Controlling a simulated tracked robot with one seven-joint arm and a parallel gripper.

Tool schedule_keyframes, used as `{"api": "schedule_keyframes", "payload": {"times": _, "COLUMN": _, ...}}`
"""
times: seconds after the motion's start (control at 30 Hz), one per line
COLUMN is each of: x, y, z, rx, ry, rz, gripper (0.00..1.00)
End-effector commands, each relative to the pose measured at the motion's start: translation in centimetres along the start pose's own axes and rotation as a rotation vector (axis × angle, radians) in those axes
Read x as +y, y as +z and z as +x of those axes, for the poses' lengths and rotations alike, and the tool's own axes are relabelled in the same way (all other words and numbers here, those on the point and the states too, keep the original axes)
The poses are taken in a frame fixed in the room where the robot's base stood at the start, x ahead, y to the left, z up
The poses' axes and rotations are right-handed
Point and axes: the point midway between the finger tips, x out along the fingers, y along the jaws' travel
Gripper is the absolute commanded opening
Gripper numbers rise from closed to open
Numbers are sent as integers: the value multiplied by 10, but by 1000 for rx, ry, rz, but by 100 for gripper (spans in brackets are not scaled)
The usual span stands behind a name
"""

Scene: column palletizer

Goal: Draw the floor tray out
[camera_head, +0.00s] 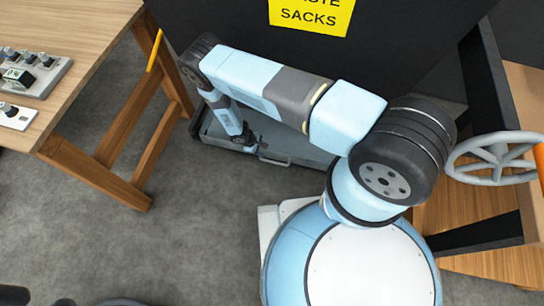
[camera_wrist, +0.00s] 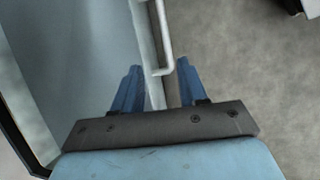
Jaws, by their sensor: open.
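The grey floor tray (camera_head: 300,152) lies on the floor at the foot of a black cabinet, partly hidden behind my arm. Its bar handle (camera_head: 274,160) is on the front side. In the wrist view the tray (camera_wrist: 85,60) fills the left, and the pale handle (camera_wrist: 164,35) runs along its front wall. My gripper (camera_wrist: 158,65) is open. One blue finger is over the tray side and the other over the floor side, with the near end of the handle showing between them. In the head view my gripper (camera_head: 244,142) points down at the tray's front edge, left of the handle.
A wooden table (camera_head: 75,45) with control boxes stands at the left, its legs close to the tray. The black cabinet (camera_head: 225,25) with a yellow sacks sign is behind. A grey handwheel (camera_head: 495,158) is at the right. The floor (camera_head: 190,235) before the tray is clear.

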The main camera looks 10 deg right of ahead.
Motion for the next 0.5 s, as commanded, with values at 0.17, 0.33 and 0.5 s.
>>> {"api": "schedule_keyframes", "payload": {"times": 0.17, "x": -16, "y": 3, "z": 18, "rx": -8, "ry": 3, "rz": -30, "gripper": 42}}
{"api": "schedule_keyframes", "payload": {"times": 0.33, "x": -18, "y": 3, "z": 32, "rx": -8, "ry": 4, "rz": -36, "gripper": 42}}
{"api": "schedule_keyframes", "payload": {"times": 0.5, "x": -19, "y": 2, "z": 56, "rx": -7, "ry": 4, "rz": -37, "gripper": 42}}
